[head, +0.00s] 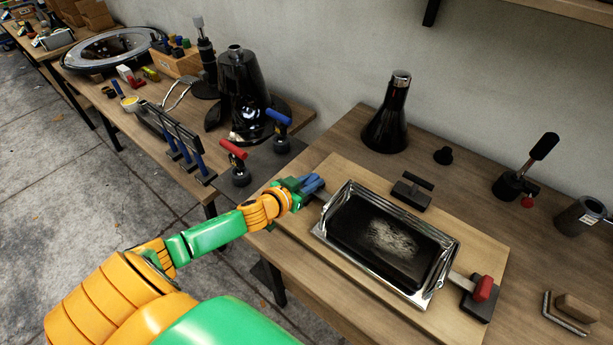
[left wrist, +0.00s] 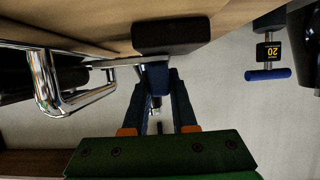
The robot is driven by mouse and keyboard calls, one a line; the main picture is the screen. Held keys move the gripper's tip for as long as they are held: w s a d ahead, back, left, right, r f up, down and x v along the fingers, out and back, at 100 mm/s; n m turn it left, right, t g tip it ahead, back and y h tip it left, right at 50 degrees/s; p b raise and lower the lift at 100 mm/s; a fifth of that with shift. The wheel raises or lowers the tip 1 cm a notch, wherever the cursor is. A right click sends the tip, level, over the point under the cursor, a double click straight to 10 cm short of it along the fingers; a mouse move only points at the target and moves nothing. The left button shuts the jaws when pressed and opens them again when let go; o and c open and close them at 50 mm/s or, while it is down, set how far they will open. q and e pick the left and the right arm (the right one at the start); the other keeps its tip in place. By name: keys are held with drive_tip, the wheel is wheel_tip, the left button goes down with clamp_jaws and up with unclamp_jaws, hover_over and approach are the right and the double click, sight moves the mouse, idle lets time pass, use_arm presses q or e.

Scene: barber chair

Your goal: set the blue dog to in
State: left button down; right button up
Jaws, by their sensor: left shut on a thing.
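A shiny metal frame with a dark, scuffed panel (head: 385,240) lies on a wooden board (head: 340,170). The blue dog (head: 313,182) is at the frame's left end, partly hidden by my left gripper (head: 305,188). In the left wrist view, the dog's dark blue part (left wrist: 154,76) lies between the fingers of my left gripper (left wrist: 160,90), below a black block (left wrist: 172,35). The gripper is shut on it. From these views I cannot tell how far in the dog sits. My right gripper is not in view.
A red-handled dog (head: 485,289) with a metal bar is at the frame's right end. A black cone (head: 390,115) and a lever (head: 530,165) stand farther back. A cluttered bench (head: 150,120) is on the left.

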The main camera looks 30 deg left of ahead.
use_arm(q)
drive_tip(key=c, duration=0.9)
unclamp_jaws()
drive_tip(key=shift+d, duration=0.15)
drive_tip(key=shift+o, duration=0.9)
drive_tip(key=shift+d, duration=0.2)
drive_tip(key=shift+a, duration=0.1)
drive_tip(key=shift+s+a, duration=0.1)
drive_tip(key=shift+s, duration=0.1)
drive_tip(key=v, duration=0.6)
drive_tip(key=shift+s+r, duration=0.2)
drive_tip(key=shift+s, duration=0.05)
